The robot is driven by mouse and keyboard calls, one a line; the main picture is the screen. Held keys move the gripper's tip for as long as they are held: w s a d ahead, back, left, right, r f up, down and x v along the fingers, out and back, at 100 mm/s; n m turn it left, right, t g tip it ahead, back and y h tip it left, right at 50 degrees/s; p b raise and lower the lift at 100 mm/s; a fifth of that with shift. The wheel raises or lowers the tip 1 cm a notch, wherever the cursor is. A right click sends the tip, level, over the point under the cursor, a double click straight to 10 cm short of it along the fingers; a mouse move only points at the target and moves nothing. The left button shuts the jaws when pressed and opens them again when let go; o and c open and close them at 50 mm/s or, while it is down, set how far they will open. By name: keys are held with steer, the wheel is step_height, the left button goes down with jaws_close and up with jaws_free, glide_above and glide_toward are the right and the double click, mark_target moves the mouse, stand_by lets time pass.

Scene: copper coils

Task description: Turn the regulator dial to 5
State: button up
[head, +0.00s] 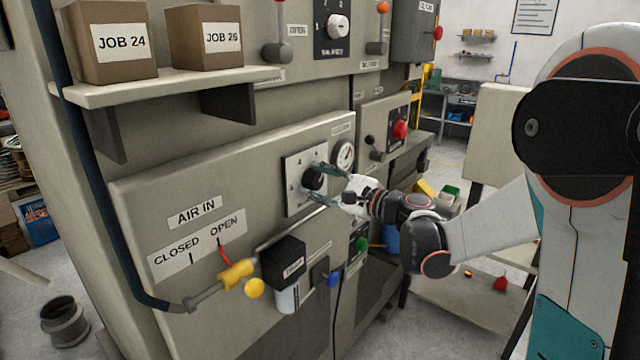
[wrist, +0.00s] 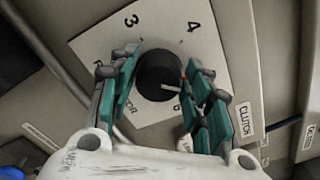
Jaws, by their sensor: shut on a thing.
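The regulator dial is a black round knob (head: 313,179) on a pale square plate (head: 292,205) with numbers, on the front of the grey machine. My gripper (head: 322,183) reaches it from the right and is shut on the knob. In the wrist view the knob (wrist: 158,76) sits between the two teal fingers of my gripper (wrist: 158,82). A short white mark shows on the knob's lower right, pointing toward the right finger. The numbers 3 and 4 show at the top of the plate (wrist: 155,27). The right finger covers part of the plate's right side.
A shelf (head: 170,87) with two boxes juts out at upper left.

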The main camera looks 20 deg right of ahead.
steer(key=shift+n, duration=0.7)
steer(key=o, duration=1)
steer(key=shift+f, duration=0.1)
steer(key=shift+o, duration=0.2)
steer(key=v, duration=1.2)
